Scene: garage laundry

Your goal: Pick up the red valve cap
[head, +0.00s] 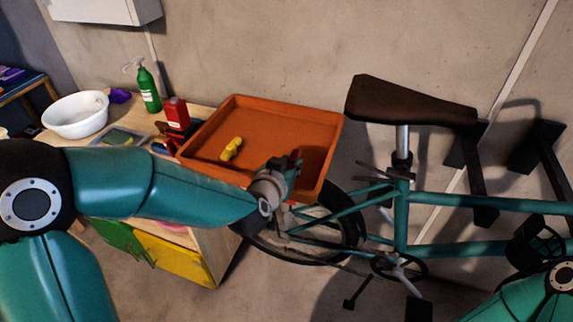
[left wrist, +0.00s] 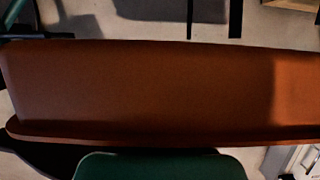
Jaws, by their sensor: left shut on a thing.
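My left gripper (head: 293,168) is over the near right part of the orange tray (head: 262,102), close to its near rim. It is shut on a small red thing at its fingertips, which looks like the red valve cap (head: 299,163); the fingers hide most of it. In the left wrist view the tray (left wrist: 150,90) fills the middle as a wide orange-brown band. No fingertips or cap can be made out there. A black part at my right arm, at the lower right of the head view, may be my right gripper; its fingers are unclear.
A yellow piece (head: 231,149) lies in the tray. A red bottle (head: 176,113), a green spray bottle (head: 149,92) and a white basin (head: 76,115) stand left of it on the bench. A teal bicycle (head: 402,215) with a brown saddle (head: 412,102) stands close on the right.

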